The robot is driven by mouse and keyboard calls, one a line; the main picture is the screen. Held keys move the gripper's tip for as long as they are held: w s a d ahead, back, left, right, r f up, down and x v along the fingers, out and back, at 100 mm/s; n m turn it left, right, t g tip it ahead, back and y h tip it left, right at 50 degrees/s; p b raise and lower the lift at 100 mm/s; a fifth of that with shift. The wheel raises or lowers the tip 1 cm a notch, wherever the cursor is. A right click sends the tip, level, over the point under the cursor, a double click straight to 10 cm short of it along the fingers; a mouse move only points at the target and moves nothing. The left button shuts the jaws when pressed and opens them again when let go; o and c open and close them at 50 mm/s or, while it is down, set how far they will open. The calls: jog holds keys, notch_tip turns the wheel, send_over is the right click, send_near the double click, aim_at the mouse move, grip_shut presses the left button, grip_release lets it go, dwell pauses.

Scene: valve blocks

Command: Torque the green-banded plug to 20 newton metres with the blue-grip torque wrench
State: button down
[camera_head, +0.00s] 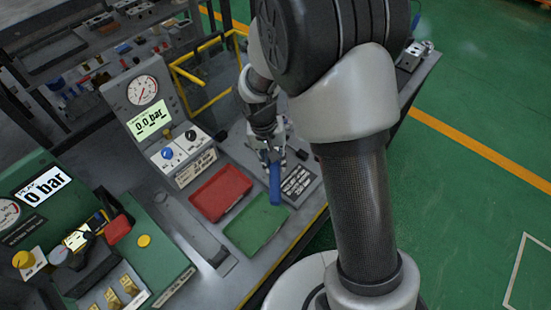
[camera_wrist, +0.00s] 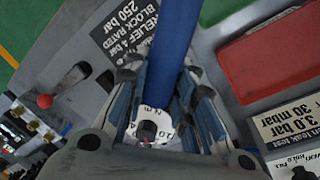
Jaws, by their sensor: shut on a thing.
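The blue-grip torque wrench (camera_head: 275,186) is in my gripper (camera_head: 270,150), above the bench by the green tray. In the wrist view its blue grip (camera_wrist: 173,45) runs up and away from between the fingers of my gripper (camera_wrist: 160,90). A white round scale with a dark centre shows between the fingers, nearer the palm. My gripper is shut on the wrench. I cannot make out the green-banded plug in either view. The wrench's working end is not clear.
A red tray (camera_head: 220,193) and a green tray (camera_head: 256,224) lie on the bench. A gauge panel (camera_head: 145,110) reading 0.0 bar stands left of a yellow rail frame (camera_head: 205,68). A green test unit (camera_head: 150,255) is at lower left. In the wrist view, a red-knobbed lever (camera_wrist: 60,92) stands at left.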

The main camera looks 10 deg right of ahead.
jog(key=shift+w+a, duration=0.1)
jog(key=shift+a, duration=0.1)
jog(key=shift+s+d+n, duration=0.2)
jog(key=shift+d+n, duration=0.6)
jog(key=shift+d, duration=0.5)
jog(key=shift+r, duration=0.15)
notch_tip(320, 180, up, 8)
jog(key=p, duration=0.6)
jog(key=shift+f, duration=0.25)
